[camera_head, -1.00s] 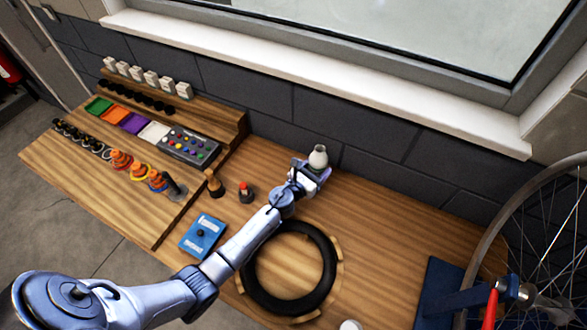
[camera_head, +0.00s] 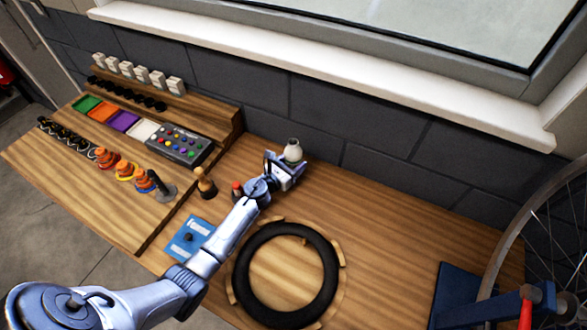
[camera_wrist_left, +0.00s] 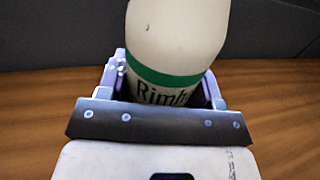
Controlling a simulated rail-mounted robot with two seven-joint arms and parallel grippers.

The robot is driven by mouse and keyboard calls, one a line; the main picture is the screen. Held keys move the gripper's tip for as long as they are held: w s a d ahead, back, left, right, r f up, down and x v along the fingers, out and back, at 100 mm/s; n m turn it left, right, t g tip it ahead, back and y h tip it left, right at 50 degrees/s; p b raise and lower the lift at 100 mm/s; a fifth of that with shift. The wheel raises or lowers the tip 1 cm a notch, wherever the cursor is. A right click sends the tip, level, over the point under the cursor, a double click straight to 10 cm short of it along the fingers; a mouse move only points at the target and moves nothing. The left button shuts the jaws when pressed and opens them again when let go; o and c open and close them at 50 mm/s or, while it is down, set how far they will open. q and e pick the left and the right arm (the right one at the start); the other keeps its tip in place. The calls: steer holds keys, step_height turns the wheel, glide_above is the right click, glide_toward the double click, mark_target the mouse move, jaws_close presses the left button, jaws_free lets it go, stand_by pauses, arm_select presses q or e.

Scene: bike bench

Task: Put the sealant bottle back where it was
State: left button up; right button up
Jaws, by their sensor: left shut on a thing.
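The sealant bottle (camera_head: 293,150) is white with a green band; the lettering "Rimb" shows on it in the left wrist view (camera_wrist_left: 172,50). My left gripper (camera_head: 287,167) is shut on the bottle at the back of the bench, near the dark block wall. The wrist view shows the bottle between the two fingers (camera_wrist_left: 165,88), leaning slightly in that picture. Its lower part is hidden by the gripper, so I cannot tell whether it touches the bench. My right gripper is not in view.
A black tyre (camera_head: 240,277) lies on the bench among wooden blocks. A blue stand (camera_head: 450,295) is at right. The back right bench is clear.

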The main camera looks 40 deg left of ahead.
mark_target(293, 168)
arm_select(q)
step_height(293, 168, down, 2)
steer(key=shift+f+b, duration=0.25)
steer(key=shift+b, duration=0.5)
steer(key=shift+f, duration=0.1)
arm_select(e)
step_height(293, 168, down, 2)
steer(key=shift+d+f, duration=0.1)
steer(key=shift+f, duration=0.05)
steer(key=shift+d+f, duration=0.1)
arm_select(q)
steer(key=shift+f, duration=0.15)
steer(key=o, duration=1)
steer(key=shift+o, duration=0.2)
